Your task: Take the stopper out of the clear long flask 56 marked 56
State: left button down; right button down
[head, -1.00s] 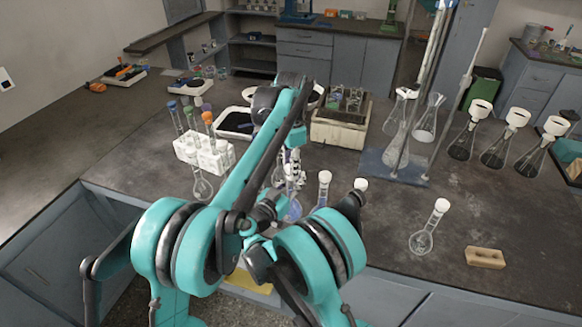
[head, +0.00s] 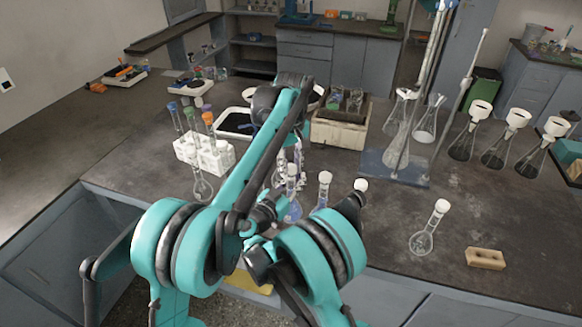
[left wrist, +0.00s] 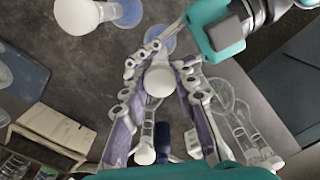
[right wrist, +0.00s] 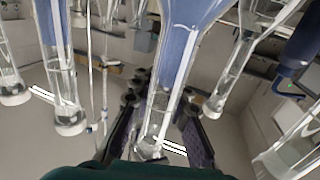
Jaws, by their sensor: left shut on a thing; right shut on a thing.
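My left gripper (left wrist: 160,100) is shut on a white round stopper (left wrist: 158,80), seen from above in the left wrist view. A blue-tinted round flask base shows just beyond it; whether the stopper sits in a neck is hidden. My right gripper (right wrist: 158,125) is shut around the neck of a long flask (right wrist: 180,40) with a blue-tinted body, which appears upside down in the right wrist view. In the head view a flask (head: 292,209) stands at the bench's front edge, partly behind my arms. No mark 56 is readable.
Other stoppered flasks stand close by, one to the right (head: 324,188) and another farther right (head: 421,242) near a wooden block (head: 485,258). A white tube rack (head: 205,155) is at left, a wooden crate (head: 340,132) behind. The bench between block and stand is clear.

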pick_arm(q)
jog(key=shift+r, duration=0.15)
dwell(0.4)
jog(key=shift+r, duration=0.95)
jog(key=shift+r, duration=2.05)
pick_arm(e)
jog(key=c, duration=1.4)
grip_release()
jog(key=shift+o, duration=0.2)
jog(key=shift+s, duration=0.1)
